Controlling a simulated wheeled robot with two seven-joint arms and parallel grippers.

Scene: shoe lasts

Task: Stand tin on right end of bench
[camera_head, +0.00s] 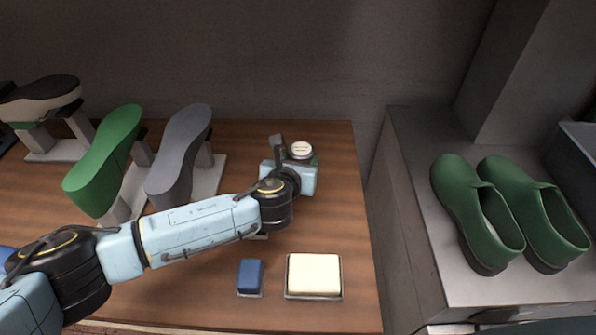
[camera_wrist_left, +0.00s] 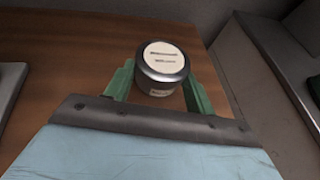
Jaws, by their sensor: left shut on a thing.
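The tin (camera_head: 301,149) is a small round tin with a pale labelled lid, near the back right end of the wooden bench (camera_head: 345,215). My left gripper (camera_head: 300,160) reaches in from the left and is shut on the tin. In the left wrist view the tin (camera_wrist_left: 162,66) sits between the green fingers of my left gripper (camera_wrist_left: 158,88), lid facing the camera. The tin looks upright over the wood. I cannot tell whether its base touches the bench. My right gripper is not in view.
A green last (camera_head: 107,160) and a grey last (camera_head: 178,155) stand on pale stands at left, with a cream-and-black one (camera_head: 42,97) beyond. A blue block (camera_head: 250,275) and a cream block in a tray (camera_head: 314,275) lie at the front. Green shoes (camera_head: 478,213) stand on a grey surface at right.

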